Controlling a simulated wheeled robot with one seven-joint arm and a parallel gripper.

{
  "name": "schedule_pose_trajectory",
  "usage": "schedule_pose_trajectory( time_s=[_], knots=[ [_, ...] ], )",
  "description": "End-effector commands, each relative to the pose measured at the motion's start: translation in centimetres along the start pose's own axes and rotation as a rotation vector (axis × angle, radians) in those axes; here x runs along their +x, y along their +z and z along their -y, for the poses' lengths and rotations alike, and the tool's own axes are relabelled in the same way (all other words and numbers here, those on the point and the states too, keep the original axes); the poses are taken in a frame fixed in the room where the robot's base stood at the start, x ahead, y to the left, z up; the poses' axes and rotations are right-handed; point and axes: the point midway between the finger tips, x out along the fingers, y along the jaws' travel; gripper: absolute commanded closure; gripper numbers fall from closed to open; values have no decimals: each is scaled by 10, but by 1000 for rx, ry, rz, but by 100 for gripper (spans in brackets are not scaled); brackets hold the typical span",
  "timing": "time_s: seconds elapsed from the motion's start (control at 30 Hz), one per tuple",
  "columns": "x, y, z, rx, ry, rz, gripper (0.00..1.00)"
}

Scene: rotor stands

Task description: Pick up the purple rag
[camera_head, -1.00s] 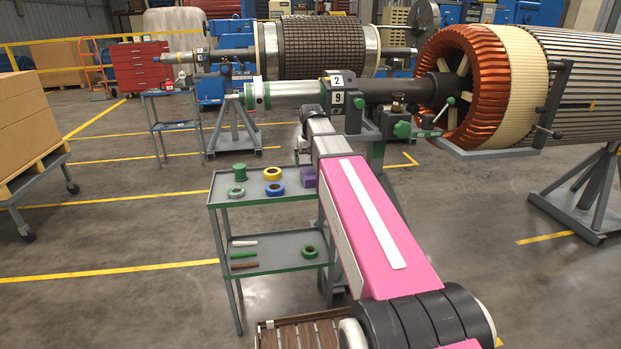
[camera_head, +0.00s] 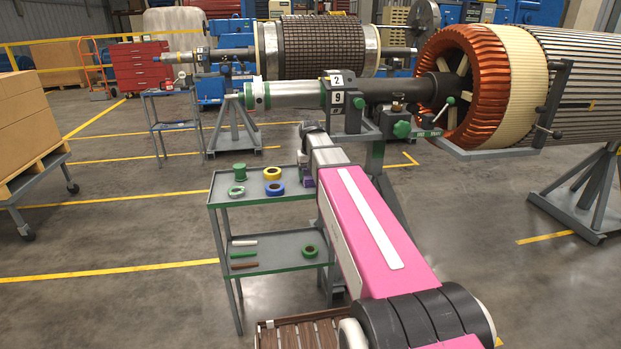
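The purple rag (camera_head: 307,183) lies at the right end of the top shelf of the grey tool cart in the head view. It shows only as a small patch, partly covered by my gripper and arm. My gripper (camera_head: 304,168) is at the far end of my pink and grey arm, low over the shelf and right at the rag. Its fingers are small and mostly hidden, so I cannot tell whether they are open or closed, or whether they touch the rag.
A rotor shaft (camera_head: 290,94) on a stand is just behind my gripper.

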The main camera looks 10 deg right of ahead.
Motion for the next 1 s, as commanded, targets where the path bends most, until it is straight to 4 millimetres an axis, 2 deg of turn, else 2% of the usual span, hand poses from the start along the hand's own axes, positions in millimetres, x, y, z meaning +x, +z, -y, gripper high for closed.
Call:
schedule_pose_trajectory(
  time_s=[0.47, 0.63, 0.77, 1.0],
  knots=[
    [-5, 0, 0, 0, 0, 0, 56],
    [-20, 0, 0, 0, 0, -1, 56],
    [-41, -1, 0, 0, 0, -2, 56],
    [-72, 13, 52, -4, 0, -2, 56]
  ],
)
